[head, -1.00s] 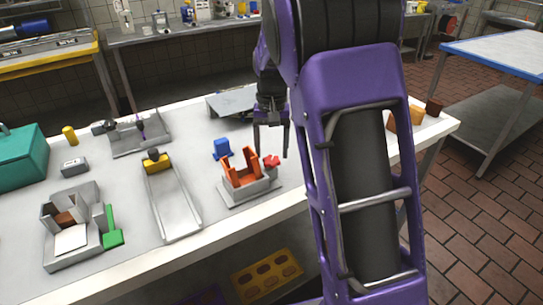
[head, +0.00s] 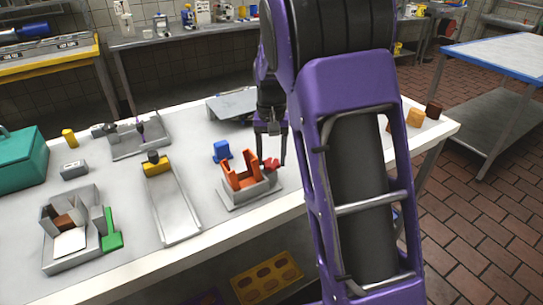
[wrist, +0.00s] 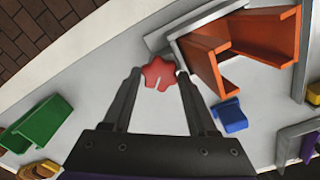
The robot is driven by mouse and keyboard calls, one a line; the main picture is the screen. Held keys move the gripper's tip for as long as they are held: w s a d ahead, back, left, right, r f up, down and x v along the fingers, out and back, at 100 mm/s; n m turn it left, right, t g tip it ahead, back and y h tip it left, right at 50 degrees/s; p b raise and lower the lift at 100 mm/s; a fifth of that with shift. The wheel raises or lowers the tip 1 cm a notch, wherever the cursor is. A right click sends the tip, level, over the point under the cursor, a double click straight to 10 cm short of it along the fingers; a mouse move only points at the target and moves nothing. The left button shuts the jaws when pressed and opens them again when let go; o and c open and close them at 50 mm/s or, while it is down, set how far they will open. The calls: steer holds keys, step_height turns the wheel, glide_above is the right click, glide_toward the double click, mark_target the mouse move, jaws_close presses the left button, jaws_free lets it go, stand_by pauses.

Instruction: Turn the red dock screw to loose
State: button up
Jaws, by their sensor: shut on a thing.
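The red dock screw (head: 271,164) is a star-shaped knob beside the orange bracket (head: 240,176) on the grey dock (head: 232,200). In the wrist view the red screw (wrist: 160,74) sits between my fingertips. My gripper (head: 271,160) points down over the screw and is shut on it, with one finger on each side. The wrist view shows my gripper (wrist: 158,76) with its fingers slightly spread around the knob. The screw's shaft is hidden.
A blue block (head: 221,150) stands close behind the dock. A grey tray with a yellow piece (head: 156,168) lies to the left. A grey fixture (head: 72,250) with a green part (head: 111,232) is farther left. Bare table surrounds the dock's front.

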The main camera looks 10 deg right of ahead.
steer(key=n+p, duration=0.1)
steer(key=n, duration=0.2)
steer(key=shift+r, duration=0.1)
steer(key=shift+n+p, duration=0.5)
steer(key=shift+n, duration=1.8)
steer(key=o, duration=1.1)
